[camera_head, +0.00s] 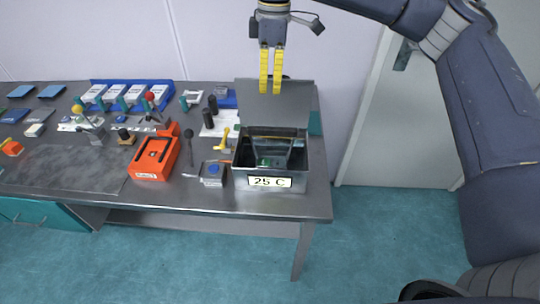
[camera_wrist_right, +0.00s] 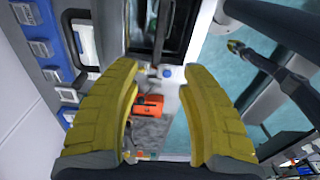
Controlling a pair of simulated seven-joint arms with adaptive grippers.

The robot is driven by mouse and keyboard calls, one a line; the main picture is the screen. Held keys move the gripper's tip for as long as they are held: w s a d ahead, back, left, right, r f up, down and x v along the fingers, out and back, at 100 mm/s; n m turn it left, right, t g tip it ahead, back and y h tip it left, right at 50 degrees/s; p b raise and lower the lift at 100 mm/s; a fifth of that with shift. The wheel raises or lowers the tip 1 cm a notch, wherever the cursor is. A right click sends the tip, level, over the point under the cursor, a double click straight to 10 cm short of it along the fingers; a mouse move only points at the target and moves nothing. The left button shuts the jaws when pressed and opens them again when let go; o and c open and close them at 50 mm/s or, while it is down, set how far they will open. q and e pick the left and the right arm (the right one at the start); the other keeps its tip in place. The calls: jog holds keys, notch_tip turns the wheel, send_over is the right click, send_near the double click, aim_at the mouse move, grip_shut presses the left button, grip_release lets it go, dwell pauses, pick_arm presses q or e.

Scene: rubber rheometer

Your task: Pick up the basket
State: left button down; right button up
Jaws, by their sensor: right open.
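The basket (camera_head: 270,151) appears to be the dark frame inside the open metal bath (camera_head: 241,178) labelled "25 C", at the table's right end. Its lower part is hidden by the bath's walls. My right gripper (camera_head: 270,91) points down above the bath, in front of its raised lid, and holds nothing. In the right wrist view the fingers of my right gripper (camera_wrist_right: 160,110) are wide apart, and the bath (camera_wrist_right: 155,25) shows beyond them at the top.
The bath's grey lid (camera_head: 275,103) stands raised behind it. An orange device (camera_head: 155,155), a small grey box with a blue top (camera_head: 213,173) and a yellow-handled tool (camera_head: 223,138) lie left of the bath. A blue rack (camera_head: 125,92) stands at the back. Floor is clear in front.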

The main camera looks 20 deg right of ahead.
send_near(272, 128)
jog(key=shift+m+h, duration=0.3)
notch_tip(272, 128, down, 7)
jog(key=shift+r, duration=0.1)
jog(key=shift+a+f, duration=0.2)
jog(key=shift+f, duration=2.5)
grip_shut()
